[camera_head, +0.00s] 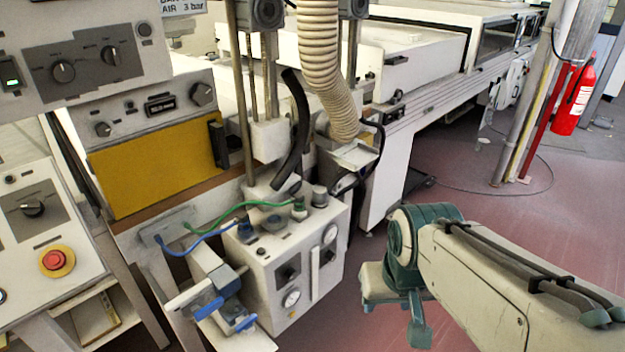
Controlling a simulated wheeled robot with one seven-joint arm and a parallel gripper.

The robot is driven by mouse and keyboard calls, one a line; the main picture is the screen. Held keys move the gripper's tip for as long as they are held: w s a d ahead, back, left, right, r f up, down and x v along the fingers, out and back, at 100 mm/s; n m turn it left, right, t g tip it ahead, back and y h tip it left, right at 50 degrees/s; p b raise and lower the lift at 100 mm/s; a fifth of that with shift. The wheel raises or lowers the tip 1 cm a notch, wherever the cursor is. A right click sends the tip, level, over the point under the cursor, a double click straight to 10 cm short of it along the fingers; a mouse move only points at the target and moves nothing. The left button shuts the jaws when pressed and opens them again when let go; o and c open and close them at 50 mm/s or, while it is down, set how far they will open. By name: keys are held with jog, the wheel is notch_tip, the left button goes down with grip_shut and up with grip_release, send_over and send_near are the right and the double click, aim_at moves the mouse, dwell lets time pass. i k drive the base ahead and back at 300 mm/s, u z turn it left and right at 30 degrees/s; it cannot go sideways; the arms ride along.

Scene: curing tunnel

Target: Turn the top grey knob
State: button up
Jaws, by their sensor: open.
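Two dark grey round knobs sit side by side on the top grey panel at the upper left: a left knob (63,71) and a slightly higher right knob (111,55). Below, above a yellow plate, a larger grey knob (203,94) and a small dark knob (103,129) sit on another panel. I cannot tell for sure which one is the top grey knob. My gripper (393,318) is at the lower middle right, below my teal wrist. Its teal fingers are apart and appear empty. It is far right of and below all these knobs, touching none.
A white box with gauges and hoses (297,262) stands between my gripper and the panels. A ribbed hose (322,65) hangs above it. A red emergency button (57,261) is at the lower left. A fire extinguisher (574,98) stands far right. Red floor (470,190) is open behind my arm.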

aim_at(319, 193)
jog(key=u, duration=0.25)
jog(key=k, duration=0.25)
jog(key=z, duration=0.5)
jog(key=i, duration=0.6)
jog(key=u, duration=0.9)
jog(key=i, duration=0.55)
jog(key=u, duration=0.6)
